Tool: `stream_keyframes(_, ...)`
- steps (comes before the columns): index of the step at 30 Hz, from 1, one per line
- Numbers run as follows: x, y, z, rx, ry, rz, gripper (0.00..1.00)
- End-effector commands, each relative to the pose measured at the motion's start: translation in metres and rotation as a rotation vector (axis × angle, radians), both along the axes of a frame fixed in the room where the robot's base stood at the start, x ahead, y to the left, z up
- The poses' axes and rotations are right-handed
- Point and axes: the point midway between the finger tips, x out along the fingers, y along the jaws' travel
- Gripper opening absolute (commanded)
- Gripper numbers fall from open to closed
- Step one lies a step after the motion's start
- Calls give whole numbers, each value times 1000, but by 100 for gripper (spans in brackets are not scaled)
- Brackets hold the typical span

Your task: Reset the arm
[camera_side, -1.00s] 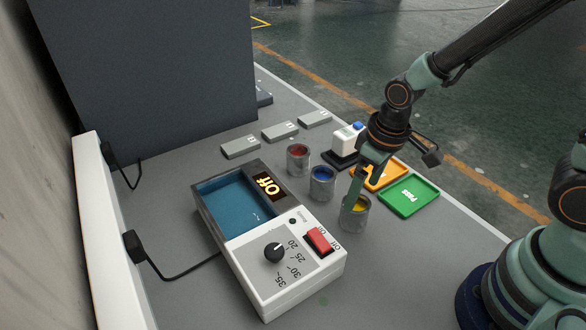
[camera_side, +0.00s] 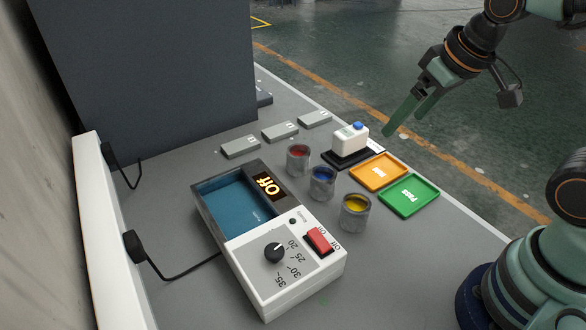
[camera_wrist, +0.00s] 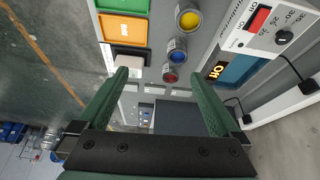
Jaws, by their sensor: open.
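My gripper (camera_side: 405,112) is raised in the upper right of the side view, above and apart from everything on the table. Its two green fingers are spread and empty. In the wrist view my gripper (camera_wrist: 160,95) also shows apart fingers with nothing between them. The yellow can is also in the wrist view (camera_wrist: 188,18).
A water bath (camera_side: 285,255) with a display reading "Off" stands in front left. An orange tray (camera_side: 378,167) and a green tray marked PASS (camera_side: 409,202) lie right of the cans. A dark panel (camera_side: 150,75) stands back left.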

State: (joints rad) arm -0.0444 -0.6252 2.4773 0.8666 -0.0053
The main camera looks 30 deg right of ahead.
Motion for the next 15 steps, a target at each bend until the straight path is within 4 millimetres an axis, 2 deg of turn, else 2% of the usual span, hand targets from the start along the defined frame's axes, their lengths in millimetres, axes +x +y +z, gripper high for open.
stream_keyframes(1,-2,-5,8,2,-30,-19,100)
stream_keyframes(6,-8,-13,18,4,-67,-48,100)
stream_keyframes(15,-9,-13,19,4,-69,-50,100)
